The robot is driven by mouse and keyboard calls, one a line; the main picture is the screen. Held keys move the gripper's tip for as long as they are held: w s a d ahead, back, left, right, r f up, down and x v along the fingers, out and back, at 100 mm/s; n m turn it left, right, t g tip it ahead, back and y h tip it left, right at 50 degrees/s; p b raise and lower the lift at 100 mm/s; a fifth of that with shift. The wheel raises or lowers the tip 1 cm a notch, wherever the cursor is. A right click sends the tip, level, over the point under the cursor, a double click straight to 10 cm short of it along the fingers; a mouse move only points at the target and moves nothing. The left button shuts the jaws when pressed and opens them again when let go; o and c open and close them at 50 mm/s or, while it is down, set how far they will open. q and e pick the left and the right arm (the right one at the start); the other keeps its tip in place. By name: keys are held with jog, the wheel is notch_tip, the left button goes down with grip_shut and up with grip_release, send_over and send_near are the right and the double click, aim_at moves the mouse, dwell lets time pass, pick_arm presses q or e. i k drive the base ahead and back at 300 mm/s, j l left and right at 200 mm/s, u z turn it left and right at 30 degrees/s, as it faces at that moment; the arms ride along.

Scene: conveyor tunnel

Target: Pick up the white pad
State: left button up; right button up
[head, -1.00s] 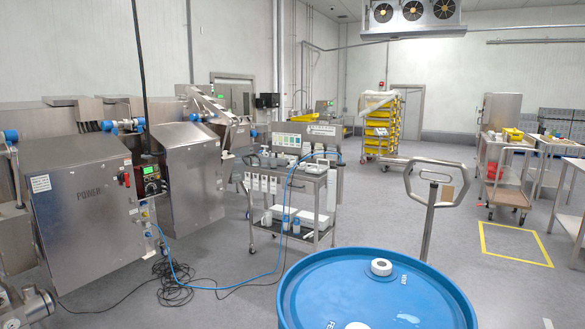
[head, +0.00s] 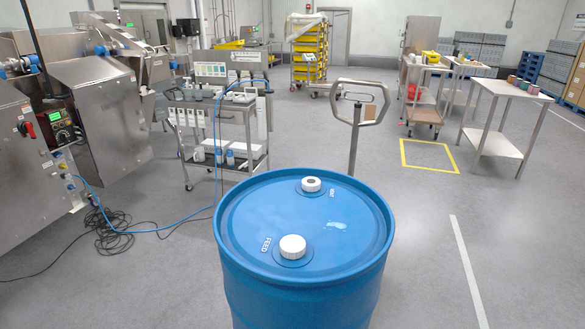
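I cannot make out a white pad for certain in the head view. A small pale, light-blue patch (head: 337,226) lies on the top of the blue drum (head: 310,285); I cannot tell whether it is a pad, a label or liquid. Two white round caps, a larger one (head: 292,246) marked FEED and a smaller one (head: 311,184) with a dark centre, sit on the drum lid. White items (head: 214,146) stand on the lower shelf of the steel cart (head: 238,112), too small to identify. Neither of my grippers is in view.
Steel machines (head: 100,105) stand at left, with a blue hose and coiled black cable (head: 118,236) on the floor. A pallet-jack-like handle (head: 358,108) rises behind the drum. A steel table (head: 500,93) stands at right. Floor right of the drum is clear.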

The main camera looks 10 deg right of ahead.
aim_at(218, 94)
jog(key=i+j+u, duration=0.3)
jog(key=j, duration=0.15)
jog(key=i+j+u, duration=0.25)
jog(key=j, duration=0.2)
jog(key=i+j+u, duration=0.4)
jog(key=i+j, duration=0.25)
jog(key=i, duration=0.2)
jog(key=i+j+u, duration=0.15)
jog(key=i+j, duration=0.2)
jog(key=i, duration=0.15)
jog(key=i+l+z, duration=0.1)
jog(key=i+z, duration=0.55)
jog(key=z, duration=0.15)
jog(key=i+z, duration=0.8)
jog(key=i, duration=0.9)
